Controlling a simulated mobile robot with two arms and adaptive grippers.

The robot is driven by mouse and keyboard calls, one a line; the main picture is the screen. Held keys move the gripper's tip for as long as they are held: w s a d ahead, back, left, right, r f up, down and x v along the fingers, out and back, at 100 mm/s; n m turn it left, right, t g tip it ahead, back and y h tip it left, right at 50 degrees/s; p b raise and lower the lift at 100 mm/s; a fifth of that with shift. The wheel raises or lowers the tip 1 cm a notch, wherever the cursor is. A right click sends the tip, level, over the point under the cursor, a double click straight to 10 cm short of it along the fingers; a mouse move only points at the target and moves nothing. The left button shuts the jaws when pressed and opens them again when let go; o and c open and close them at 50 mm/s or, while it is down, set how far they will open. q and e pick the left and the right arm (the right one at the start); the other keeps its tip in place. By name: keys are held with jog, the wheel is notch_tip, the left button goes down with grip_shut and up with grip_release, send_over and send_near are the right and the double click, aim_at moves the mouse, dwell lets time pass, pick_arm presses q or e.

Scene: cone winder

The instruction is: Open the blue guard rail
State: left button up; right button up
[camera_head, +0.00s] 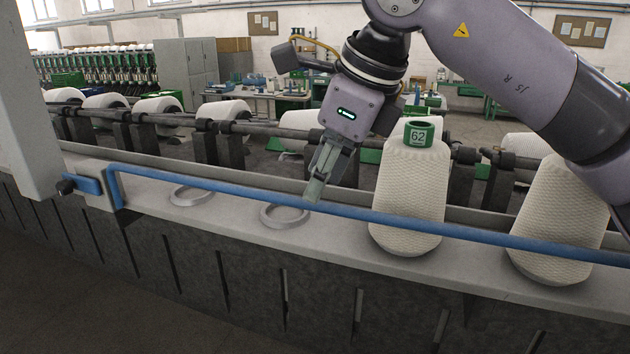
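The blue guard rail (270,193) is a long bar running along the front of the machine's grey ledge, from a bent-down end at the left to the right picture edge. It passes in front of two cones. By its left end is a blue latch piece (88,185) with a black knob (66,187), on the ledge's front. My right gripper (313,192) points down just behind the rail, its fingertips close to the bar; contact is unclear. Its fingers overlap in this view, so the gap between them is hidden. My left gripper is not in view.
A white yarn cone (410,195) with a green top marked 62 stands on the ledge (235,207), and another cone (555,220) stands further right. Two empty rings (284,216) lie left of them. A grey post (25,120) stands at the left.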

aim_at(314, 206)
jog(key=x, duration=0.2)
jog(key=shift+a+f+p, duration=0.2)
jog(key=shift+f+p, duration=0.2)
jog(key=shift+w+a+f, duration=0.1)
jog(key=shift+f, duration=0.25)
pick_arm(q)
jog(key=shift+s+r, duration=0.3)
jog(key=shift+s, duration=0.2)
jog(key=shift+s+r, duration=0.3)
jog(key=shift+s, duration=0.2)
pick_arm(e)
jog(key=shift+c, duration=0.4)
jog(key=shift+c, duration=0.7)
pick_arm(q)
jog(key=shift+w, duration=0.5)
pick_arm(e)
grip_shut()
